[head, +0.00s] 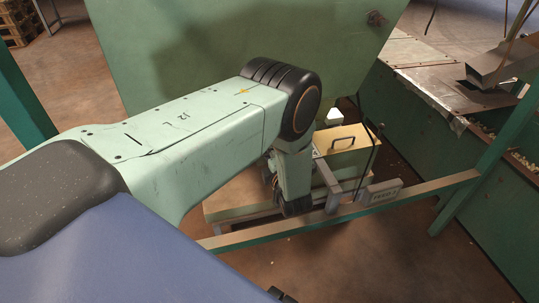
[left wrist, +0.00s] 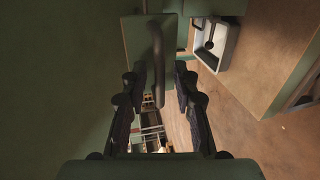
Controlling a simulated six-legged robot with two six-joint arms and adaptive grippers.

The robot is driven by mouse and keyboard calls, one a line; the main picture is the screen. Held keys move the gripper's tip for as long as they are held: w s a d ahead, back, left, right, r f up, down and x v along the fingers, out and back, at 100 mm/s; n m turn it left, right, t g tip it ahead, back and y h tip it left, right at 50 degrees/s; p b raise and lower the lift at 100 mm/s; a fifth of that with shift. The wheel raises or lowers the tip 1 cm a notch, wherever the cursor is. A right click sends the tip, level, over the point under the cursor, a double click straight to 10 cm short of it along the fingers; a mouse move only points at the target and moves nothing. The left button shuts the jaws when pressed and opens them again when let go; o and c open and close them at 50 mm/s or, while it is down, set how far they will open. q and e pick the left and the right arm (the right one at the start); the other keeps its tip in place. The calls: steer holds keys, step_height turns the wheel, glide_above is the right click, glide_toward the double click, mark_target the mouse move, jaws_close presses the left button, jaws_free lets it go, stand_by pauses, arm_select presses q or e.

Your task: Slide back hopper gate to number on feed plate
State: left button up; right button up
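My left gripper (head: 292,208) points down below the big green hopper, at the near rail; my own arm hides part of this area. In the left wrist view the left gripper (left wrist: 160,105) has its dark fingers spread apart. A rounded bar handle (left wrist: 157,62) on a flat green plate (left wrist: 135,40), which looks like the gate, lies in line with the gap between the fingers. Whether the fingers touch it I cannot tell. A small grey plate with lettering (head: 384,192) sits on the rail right of the gripper; its text is too small to read surely. My right gripper is not in view.
The green hopper (head: 225,40) fills the upper middle. A yellowish box with a handle (head: 345,135) stands behind the rail (head: 420,188). A green bin with a metal chute (head: 490,75) is at the right. Bare brown floor (head: 340,260) lies in front.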

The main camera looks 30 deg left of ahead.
arm_select(q)
jaws_close()
stand_by(0.8)
